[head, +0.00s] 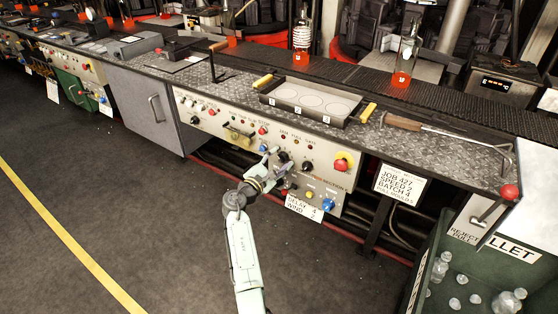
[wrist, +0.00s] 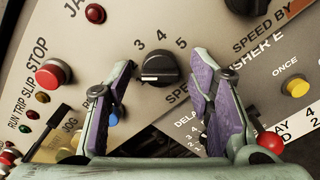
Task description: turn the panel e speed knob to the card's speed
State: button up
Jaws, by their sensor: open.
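The black speed knob (wrist: 160,66) sits on the pale panel in the wrist view, with the numbers 3, 4 and 5 above it and lettering starting "SPE" below right. A pale mark shows at its lower left; I cannot tell its setting. My gripper (wrist: 162,74) is open, its purple-padded fingers on either side of the knob, with gaps showing. In the head view my gripper (head: 275,163) is at the panel front and partly hides the knobs there. The card (head: 398,183) right of the panel reads JOB 42T, SPEED 2, BATCH 4.
A red stop button (wrist: 50,75) is left of my fingers, and another black knob (wrist: 246,5) is at the upper right. A red ball lever (wrist: 271,142) is close by my right finger. A mould tray (head: 311,101) lies on the bench above; the floor in front is clear.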

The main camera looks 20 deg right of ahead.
jog(key=v, duration=1.2)
